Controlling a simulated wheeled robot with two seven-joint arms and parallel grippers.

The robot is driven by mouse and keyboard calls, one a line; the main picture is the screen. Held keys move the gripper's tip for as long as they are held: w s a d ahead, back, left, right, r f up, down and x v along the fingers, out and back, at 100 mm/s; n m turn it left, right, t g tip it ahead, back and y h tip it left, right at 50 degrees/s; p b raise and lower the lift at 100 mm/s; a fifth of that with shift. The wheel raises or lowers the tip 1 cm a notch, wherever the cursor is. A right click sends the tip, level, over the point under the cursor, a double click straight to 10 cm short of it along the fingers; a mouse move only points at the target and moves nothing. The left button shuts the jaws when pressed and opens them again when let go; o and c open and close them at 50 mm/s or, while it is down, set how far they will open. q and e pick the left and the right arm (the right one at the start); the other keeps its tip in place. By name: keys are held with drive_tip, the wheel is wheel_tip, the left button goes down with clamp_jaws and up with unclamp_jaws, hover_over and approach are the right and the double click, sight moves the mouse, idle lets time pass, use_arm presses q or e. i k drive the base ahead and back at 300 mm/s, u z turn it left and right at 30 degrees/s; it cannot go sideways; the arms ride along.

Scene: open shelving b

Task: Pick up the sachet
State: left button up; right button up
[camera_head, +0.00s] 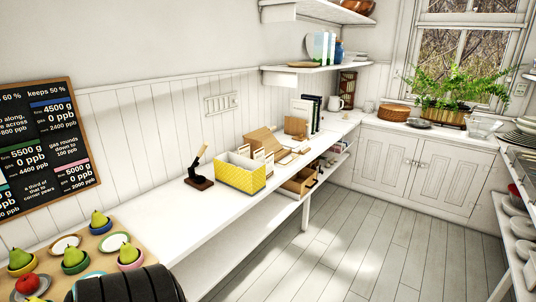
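I cannot clearly make out a sachet. Small pale and brown flat items (287,158) lie on the long white counter (190,228), just right of a yellow patterned box (241,176); they are too small to tell whether one is a sachet. The yellow box is open at the top with pale compartments, and its contents are hard to see. Neither of my grippers shows in the head view.
A dark stand with an upright handle (198,170) is left of the yellow box. Pears in bowls and small plates sit on a wooden board (152,256) at the near left. A fern (455,88) stands by the window. The floor (345,255) is clear.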

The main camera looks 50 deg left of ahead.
sight(259, 154)
drive_tip(key=u, duration=0.4)
drive_tip(key=i, duration=0.65)
drive_tip(key=u, duration=1.1)
drive_tip(key=i, duration=0.45)
drive_tip(key=z, duration=1.05)
drive_tip(key=i, duration=2.85)
drive_tip(key=u, duration=2.45)
